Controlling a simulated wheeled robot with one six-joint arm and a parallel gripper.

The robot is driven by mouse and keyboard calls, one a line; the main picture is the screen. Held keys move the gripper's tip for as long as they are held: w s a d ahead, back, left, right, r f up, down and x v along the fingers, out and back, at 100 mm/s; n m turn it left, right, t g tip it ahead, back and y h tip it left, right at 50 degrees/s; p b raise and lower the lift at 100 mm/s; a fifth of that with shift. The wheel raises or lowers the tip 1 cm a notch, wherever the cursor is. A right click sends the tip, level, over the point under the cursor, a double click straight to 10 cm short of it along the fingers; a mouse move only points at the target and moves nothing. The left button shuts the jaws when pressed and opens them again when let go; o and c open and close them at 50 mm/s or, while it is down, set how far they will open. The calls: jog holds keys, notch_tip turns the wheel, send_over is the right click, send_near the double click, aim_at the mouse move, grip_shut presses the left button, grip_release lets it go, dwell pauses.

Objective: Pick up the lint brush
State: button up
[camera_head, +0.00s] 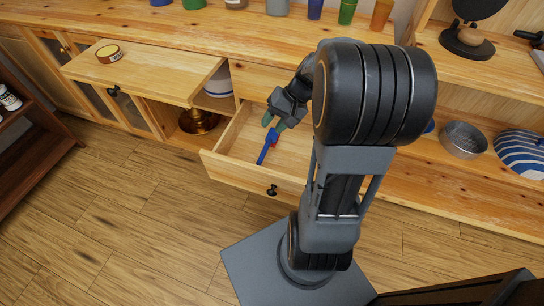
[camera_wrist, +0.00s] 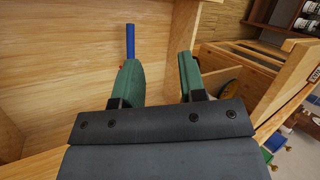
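The lint brush (camera_head: 265,150) lies in the open wooden drawer (camera_head: 226,172). It shows a blue handle and a small red part in the head view. My gripper (camera_head: 274,123) reaches down into the drawer near the brush's far end. In the wrist view my gripper (camera_wrist: 160,65) has its two green fingers apart, with nothing visible held between them. I cannot tell whether a finger touches the brush.
The drawer walls stand close around my gripper. Left of it a wooden surface (camera_head: 140,72) holds a small round tin (camera_head: 109,53). A gold-coloured object (camera_head: 199,121) stands in the compartment below. A metal bowl (camera_head: 464,139) and a blue-striped item (camera_head: 521,153) are at right. Several cups line the back.

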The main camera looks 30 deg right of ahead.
aim_at(268, 148)
jog(key=w+d+f+m+t+y+b, duration=0.2)
jog(key=d+f+b, duration=0.35)
jog(key=f, duration=0.25)
jog(key=w+d+f+m+t+y+b, duration=0.1)
jog(key=w+d+f+m+t+b, duration=0.1)
jog(key=d+f+b, duration=0.5)
jog(key=shift+y, duration=0.3)
jog(key=x, duration=0.6)
jog(key=s+f+x, duration=0.1)
jog(key=x, duration=0.2)
jog(key=shift+w+a+f, duration=0.1)
jog(key=shift+a+f, duration=0.1)
jog(key=b+x, duration=0.2)
jog(key=x, duration=0.2)
jog(key=shift+a+f+b, duration=0.15)
jog(key=shift+f+b, duration=0.05)
jog(key=shift+b, duration=0.1)
jog(key=shift+w+a+f, duration=0.2)
jog(key=shift+w+a, duration=0.05)
jog(key=shift+a, duration=0.2)
grip_shut()
